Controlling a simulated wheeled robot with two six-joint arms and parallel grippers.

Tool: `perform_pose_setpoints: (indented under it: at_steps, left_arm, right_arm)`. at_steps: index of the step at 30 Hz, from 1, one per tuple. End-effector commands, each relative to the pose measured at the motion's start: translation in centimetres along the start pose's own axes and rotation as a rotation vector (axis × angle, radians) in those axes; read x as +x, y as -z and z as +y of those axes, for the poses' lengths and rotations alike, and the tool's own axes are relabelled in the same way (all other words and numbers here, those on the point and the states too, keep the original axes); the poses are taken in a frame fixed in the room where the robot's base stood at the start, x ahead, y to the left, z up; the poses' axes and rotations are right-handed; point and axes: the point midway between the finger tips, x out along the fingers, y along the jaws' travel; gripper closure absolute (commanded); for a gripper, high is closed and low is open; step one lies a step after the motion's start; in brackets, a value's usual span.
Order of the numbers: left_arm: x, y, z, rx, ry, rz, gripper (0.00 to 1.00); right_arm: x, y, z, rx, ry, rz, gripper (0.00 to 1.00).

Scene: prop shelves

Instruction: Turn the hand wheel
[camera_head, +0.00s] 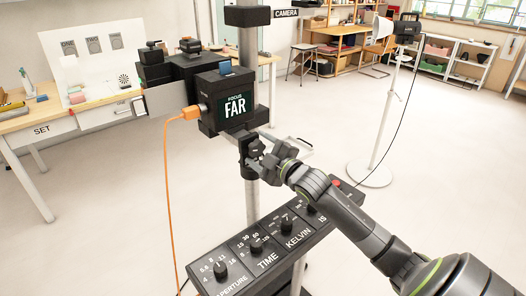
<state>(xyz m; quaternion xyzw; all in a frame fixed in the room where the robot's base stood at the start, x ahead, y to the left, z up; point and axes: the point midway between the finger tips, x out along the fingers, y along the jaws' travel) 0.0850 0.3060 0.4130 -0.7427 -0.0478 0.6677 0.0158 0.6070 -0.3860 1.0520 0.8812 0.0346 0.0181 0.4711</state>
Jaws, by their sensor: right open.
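A black camera-like box (233,92) stands on a grey pole, with a screen (238,106) that reads "FOCUS FAR". Below it, a dark fitting (247,145) sits around the pole. I cannot clearly make out a hand wheel; it may be this fitting or be partly hidden by my gripper. My right gripper (264,165) comes in from the lower right and is open beside the pole, just below the box. I cannot tell whether it touches the fitting. My left gripper is not in view.
A sloped black panel (267,262) with several knobs lies below my right arm. An orange cable (167,180) hangs from the box. A table marked SET (62,124) stands at left, a lamp stand base (370,173) at right. Much of the floor is clear.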

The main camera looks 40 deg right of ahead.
Motion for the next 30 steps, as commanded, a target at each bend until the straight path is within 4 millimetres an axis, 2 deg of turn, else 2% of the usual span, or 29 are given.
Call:
perform_pose_setpoints:
  at_steps: [5,18,30]
  left_arm:
    - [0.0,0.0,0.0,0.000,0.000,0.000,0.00]
    - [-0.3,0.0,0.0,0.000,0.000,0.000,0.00]
    - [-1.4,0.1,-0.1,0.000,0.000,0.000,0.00]
  right_arm:
    - [-1.1,-0.1,0.0,-0.004,0.000,-0.001,0.33]
    - [-8.1,0.0,0.0,-0.007,0.002,-0.002,0.33]
    - [-12.8,0.0,0.1,-0.005,0.002,-0.004,0.33]
